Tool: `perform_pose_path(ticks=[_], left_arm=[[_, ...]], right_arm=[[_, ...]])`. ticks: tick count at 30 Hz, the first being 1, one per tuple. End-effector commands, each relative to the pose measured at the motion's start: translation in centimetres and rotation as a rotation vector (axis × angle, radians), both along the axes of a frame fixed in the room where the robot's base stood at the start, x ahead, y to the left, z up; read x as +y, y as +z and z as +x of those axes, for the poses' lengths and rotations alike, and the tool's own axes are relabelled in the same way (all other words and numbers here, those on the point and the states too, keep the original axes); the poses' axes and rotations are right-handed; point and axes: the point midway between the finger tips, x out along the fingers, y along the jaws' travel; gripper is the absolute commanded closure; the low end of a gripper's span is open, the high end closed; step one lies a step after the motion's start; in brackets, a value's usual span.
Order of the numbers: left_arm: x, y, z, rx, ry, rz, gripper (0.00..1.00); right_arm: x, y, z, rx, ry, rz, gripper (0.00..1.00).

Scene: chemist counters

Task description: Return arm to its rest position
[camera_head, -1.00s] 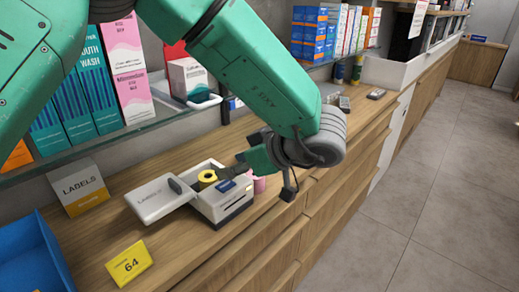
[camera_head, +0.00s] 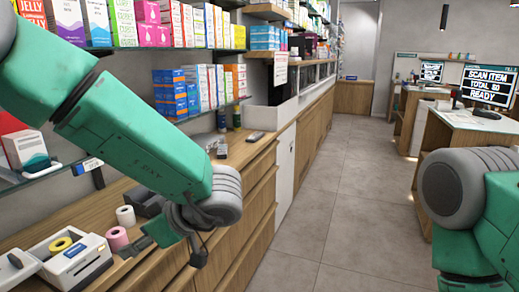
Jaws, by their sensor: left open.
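My left arm comes in from the left, and its gripper (camera_head: 138,243) hangs over the wooden counter beside the label printer. The fingers point left and are small and dark in this view; they are open, and I see nothing held. The white label printer (camera_head: 88,262) stands at the lower left with its lid (camera_head: 14,268) open and a yellow roll (camera_head: 61,244) inside.
Shelves with several medicine boxes (camera_head: 175,97) run along the left wall above the counter. A small dark device (camera_head: 255,136) lies farther along the counter. The tiled floor (camera_head: 320,230) is clear in the middle. A checkout counter with a screen (camera_head: 489,86) stands at the right.

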Motion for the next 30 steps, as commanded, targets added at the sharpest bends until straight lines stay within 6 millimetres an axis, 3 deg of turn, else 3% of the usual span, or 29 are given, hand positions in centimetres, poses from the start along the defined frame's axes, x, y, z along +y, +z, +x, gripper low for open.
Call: perform_pose_path(ticks=[8, 14, 19, 22, 26, 30], left_arm=[[0.7, -2.5, 1.2, -0.026, -0.099, 0.048, 0.51], [2.1, -5.7, 2.1, -0.041, -0.235, 0.081, 0.51], [3.4, -9.8, 2.4, -0.029, -0.407, 0.087, 0.51], [4.1, -13.3, 1.8, 0.010, -0.546, 0.069, 0.51], [4.5, -19.8, -1.5, 0.127, -0.786, -0.013, 0.51], [4.6, -26.7, -9.2, 0.340, -1.036, -0.188, 0.51]], right_arm=[[0.0, 0.0, 0.0, 0.000, 0.001, 0.000, 0.60], [0.0, 0.0, 0.0, 0.000, 0.001, 0.000, 0.60], [0.0, 0.0, 0.0, 0.000, 0.001, 0.000, 0.60], [0.0, 0.0, 0.0, 0.000, 0.001, 0.000, 0.60], [0.0, 0.0, 0.0, 0.000, 0.001, 0.000, 0.60], [0.0, 0.0, 0.0, 0.000, 0.001, 0.000, 0.60]])
